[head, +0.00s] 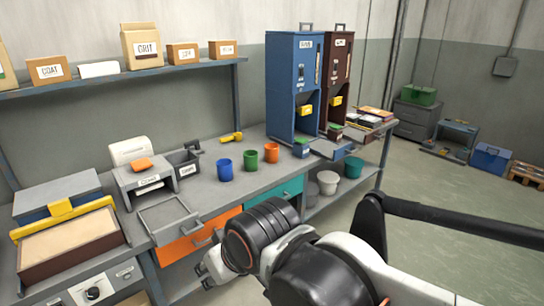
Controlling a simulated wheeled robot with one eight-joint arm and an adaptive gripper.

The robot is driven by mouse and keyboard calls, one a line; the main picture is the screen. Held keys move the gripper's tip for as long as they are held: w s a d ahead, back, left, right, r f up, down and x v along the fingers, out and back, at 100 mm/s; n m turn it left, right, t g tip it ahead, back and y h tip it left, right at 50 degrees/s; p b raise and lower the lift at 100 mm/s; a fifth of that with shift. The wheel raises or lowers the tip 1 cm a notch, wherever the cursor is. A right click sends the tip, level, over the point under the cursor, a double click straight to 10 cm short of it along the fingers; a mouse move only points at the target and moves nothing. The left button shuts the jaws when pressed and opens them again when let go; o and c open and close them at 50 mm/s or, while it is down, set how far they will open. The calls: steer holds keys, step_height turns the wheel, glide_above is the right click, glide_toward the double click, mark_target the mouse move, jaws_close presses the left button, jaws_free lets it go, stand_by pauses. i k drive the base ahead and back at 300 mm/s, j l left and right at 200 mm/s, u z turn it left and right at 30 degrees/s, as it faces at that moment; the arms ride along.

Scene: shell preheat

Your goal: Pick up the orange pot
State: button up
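The orange pot (271,153) stands upright on the grey workbench (237,197), at the right end of a row of three small pots. The green pot (250,161) is just left of it, and the blue pot (224,170) is farther left. My gripper (204,276) is low in the picture, in front of the bench and apart from the pots. My own arm hides most of it, so I cannot tell whether its fingers are open or shut. Nothing shows in it.
A blue dispenser (293,88) and a brown one (338,78) stand behind and right of the pots. A grey machine (146,178) and an open tray (170,219) are on the left. A wall shelf (110,80) with boxes hangs above.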

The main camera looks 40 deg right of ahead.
mark_target(271, 150)
steer(key=i+l+z, duration=0.1)
steer(key=i+l, duration=0.45)
steer(key=i, duration=0.25)
steer(key=k+z, duration=0.1)
steer(key=i+u, duration=0.05)
